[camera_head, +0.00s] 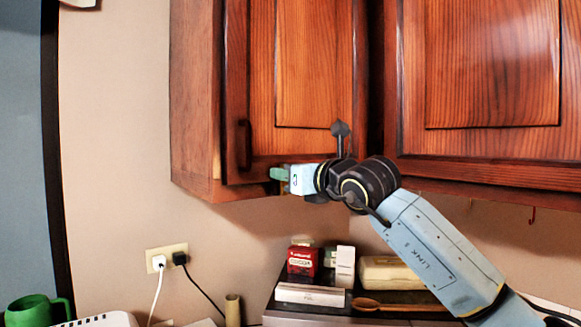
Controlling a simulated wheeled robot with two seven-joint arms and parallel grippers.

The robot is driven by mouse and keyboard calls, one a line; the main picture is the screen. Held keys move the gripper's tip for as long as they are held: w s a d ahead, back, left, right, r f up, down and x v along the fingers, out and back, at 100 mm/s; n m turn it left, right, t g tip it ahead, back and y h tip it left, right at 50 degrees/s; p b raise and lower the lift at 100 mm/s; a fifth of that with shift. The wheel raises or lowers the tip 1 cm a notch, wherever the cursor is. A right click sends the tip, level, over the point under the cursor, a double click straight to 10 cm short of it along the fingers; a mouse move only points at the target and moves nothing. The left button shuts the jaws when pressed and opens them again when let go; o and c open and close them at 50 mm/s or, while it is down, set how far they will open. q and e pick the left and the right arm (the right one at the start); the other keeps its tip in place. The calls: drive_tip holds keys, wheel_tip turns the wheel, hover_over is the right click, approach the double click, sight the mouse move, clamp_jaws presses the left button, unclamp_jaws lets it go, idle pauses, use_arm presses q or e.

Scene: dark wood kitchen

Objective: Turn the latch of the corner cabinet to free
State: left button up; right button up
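The corner cabinet (203,90) is reddish-brown wood and hangs on the wall. Its panelled door (262,90) appears closed, with a dark vertical handle (244,145) near its left edge. My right arm reaches in from the lower right. My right gripper (279,174), with green fingertips, points left at the door's bottom edge, below and right of the handle. I cannot make out the latch; the gripper and wrist may cover it. Whether the fingertips touch anything, and their gap, cannot be seen. A dark stem with a rounded head stands above the wrist. My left gripper is not in view.
A larger wall cabinet (480,100) adjoins on the right. Below, a shelf or counter holds a red box (302,262), a white box (345,267) and a wooden spoon (390,305). A wall outlet with two plugs and a green mug (30,311) are lower left.

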drive_tip(key=shift+c, duration=0.5)
clamp_jaws()
